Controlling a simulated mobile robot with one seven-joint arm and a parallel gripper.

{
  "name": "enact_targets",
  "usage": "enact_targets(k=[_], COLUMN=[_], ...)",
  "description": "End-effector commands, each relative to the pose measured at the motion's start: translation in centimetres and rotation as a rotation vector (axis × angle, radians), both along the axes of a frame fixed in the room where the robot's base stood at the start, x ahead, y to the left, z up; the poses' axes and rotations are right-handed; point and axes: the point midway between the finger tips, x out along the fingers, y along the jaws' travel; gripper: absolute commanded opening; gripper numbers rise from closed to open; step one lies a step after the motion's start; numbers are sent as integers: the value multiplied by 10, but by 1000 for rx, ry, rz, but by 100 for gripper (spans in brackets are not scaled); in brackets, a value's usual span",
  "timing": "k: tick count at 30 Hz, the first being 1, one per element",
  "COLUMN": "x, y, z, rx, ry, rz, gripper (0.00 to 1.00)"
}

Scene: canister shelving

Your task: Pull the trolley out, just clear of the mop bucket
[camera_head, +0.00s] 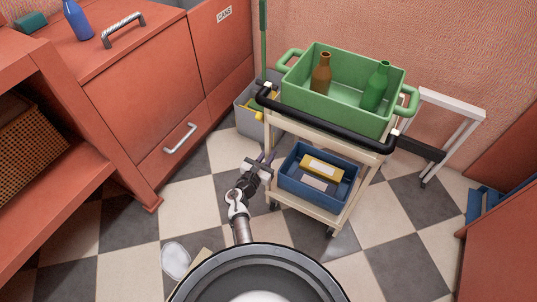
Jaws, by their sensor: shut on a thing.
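The trolley (308,213) is a cream two-tier cart on casters, right of centre, with a black bar along its near upper side. Its upper tier carries a green crate (335,108) with a brown bottle (321,75) and a green bottle (376,88). Its lower tier holds a blue bin (307,196) with a yellow box and a pale box. The grey mop bucket (246,122) stands close behind the trolley's left side, partly hidden by it. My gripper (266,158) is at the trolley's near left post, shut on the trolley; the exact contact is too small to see.
A green pole (263,40) rises by the bucket. Red cabinets (150,100) line the left. A white frame (452,103) stands right of the trolley by the wall. A pale round item (175,260) lies on the floor. Checkered floor in front of the trolley is mostly clear.

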Motion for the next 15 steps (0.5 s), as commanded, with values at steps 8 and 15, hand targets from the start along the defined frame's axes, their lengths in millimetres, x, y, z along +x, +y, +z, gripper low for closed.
enact_targets(k=[8, 15], x=[0, 0], y=[-1, -1], z=[1, 1], rx=[-1, -1], ry=[-1, -1], rz=[-3, -2], gripper=[24, 42])
